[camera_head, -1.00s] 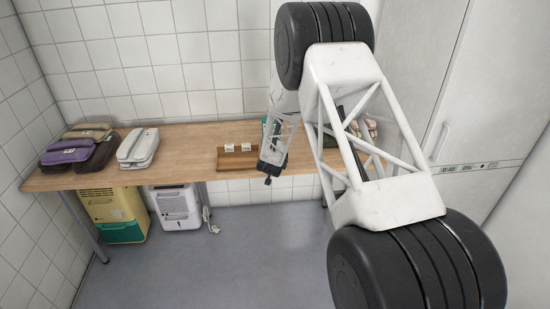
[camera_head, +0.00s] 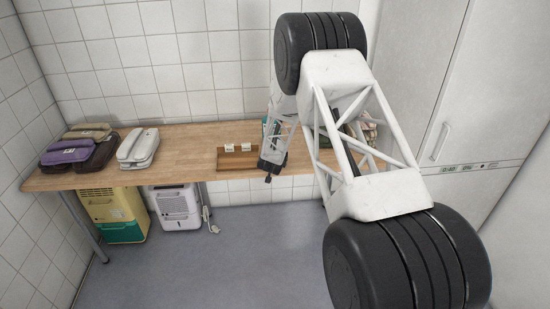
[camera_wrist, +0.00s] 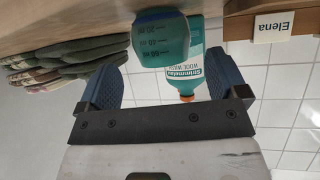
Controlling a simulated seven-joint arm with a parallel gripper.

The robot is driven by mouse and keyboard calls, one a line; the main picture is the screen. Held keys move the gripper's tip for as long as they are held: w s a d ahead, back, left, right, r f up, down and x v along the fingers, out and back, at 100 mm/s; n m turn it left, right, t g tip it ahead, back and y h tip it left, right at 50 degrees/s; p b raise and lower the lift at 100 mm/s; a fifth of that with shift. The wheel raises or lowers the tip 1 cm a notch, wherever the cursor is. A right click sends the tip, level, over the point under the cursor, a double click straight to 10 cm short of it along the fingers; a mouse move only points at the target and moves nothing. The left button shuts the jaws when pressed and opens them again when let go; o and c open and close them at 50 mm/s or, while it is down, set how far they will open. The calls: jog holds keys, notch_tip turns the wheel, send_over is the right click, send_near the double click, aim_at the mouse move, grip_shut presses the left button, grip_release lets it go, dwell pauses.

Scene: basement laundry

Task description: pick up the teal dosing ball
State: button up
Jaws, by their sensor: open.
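The teal dosing ball (camera_wrist: 160,42), marked with ml lines, shows upside down in the wrist view, at the wooden table top (camera_wrist: 60,18). My gripper (camera_wrist: 166,76) is open, its two blue fingers spread to the left and right of the ball's line. The ball lies ahead of the fingertips, roughly centred between them, and I see no contact. In the head view my gripper (camera_head: 270,170) is small at the table's front edge, and I cannot make out the ball there behind my arm.
A teal wool wash bottle (camera_wrist: 190,72) with an orange cap stands close behind the ball. A wooden holder (camera_wrist: 265,22) with an "Elena" label is at the right.

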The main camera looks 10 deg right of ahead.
jog(key=shift+x, duration=2.15)
jog(key=shift+a, duration=0.1)
jog(key=c, duration=1.1)
jog(key=shift+o, duration=0.2)
jog(key=shift+r, duration=0.15)
jog(key=shift+r, duration=0.55)
jog(key=shift+s+r, duration=0.2)
jog(key=shift+r, duration=0.35)
jog(key=shift+s+r, duration=0.2)
jog(key=shift+r, duration=0.35)
jog(key=s+r, duration=0.1)
jog(key=s, duration=1.4)
jog(key=shift+d+r, duration=0.2)
jog(key=shift+d, duration=0.25)
jog(key=shift+s, duration=0.1)
